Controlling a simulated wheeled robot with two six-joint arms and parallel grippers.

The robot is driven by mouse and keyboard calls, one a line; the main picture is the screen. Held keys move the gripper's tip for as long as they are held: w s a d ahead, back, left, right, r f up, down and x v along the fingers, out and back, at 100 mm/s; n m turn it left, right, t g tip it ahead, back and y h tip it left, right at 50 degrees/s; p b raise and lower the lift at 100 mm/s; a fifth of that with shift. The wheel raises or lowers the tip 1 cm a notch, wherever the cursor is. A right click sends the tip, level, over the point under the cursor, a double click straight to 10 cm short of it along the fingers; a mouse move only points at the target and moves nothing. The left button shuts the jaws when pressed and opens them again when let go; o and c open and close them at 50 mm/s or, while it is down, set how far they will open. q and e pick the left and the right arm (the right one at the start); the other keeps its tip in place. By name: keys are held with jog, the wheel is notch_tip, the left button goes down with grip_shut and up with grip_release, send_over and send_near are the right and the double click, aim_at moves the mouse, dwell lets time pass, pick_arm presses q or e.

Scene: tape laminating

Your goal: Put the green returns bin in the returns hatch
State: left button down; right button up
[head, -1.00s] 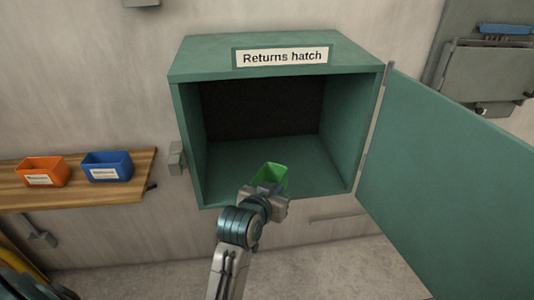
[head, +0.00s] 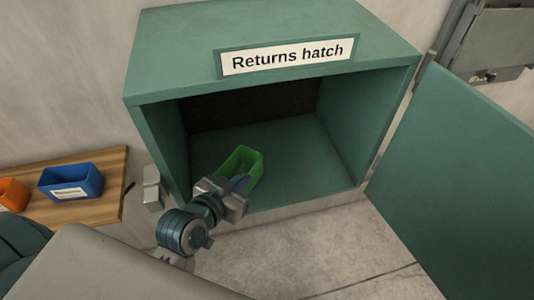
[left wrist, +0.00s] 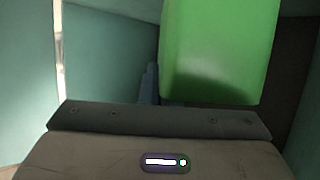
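The green returns bin (head: 243,158) is just inside the front opening of the teal returns hatch (head: 300,150), left of its middle. My left gripper (head: 236,184) reaches in from the front and is shut on the bin's near side. In the left wrist view the bin (left wrist: 220,50) fills the upper middle, beyond the gripper body, with a dark finger (left wrist: 150,84) beside it. The bin looks a little turned. I cannot tell whether its base touches the hatch floor. My right gripper is not in view.
The hatch door (head: 460,170) stands wide open on the right. A wooden shelf (head: 106,203) on the left holds a blue bin (head: 72,183) and an orange bin (head: 12,194). The hatch floor behind and right of the green bin is clear.

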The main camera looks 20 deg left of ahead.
pick_arm(q)
jog(key=p, duration=0.3)
send_over(246, 160)
jog(key=d, duration=0.5)
jog(key=w+f+p, duration=0.1)
jog(key=w+f, duration=0.1)
jog(key=w+f+p, duration=0.2)
jog(key=w, duration=0.1)
jog(key=shift+w+d+f, duration=0.1)
jog(key=shift+d+f, duration=0.1)
jog(key=shift+f, duration=0.35)
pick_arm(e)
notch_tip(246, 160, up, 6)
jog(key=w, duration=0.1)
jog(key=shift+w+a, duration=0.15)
pick_arm(q)
jog(key=c, duration=1.6)
grip_release()
jog(key=shift+f, duration=0.1)
jog(key=shift+c, duration=0.2)
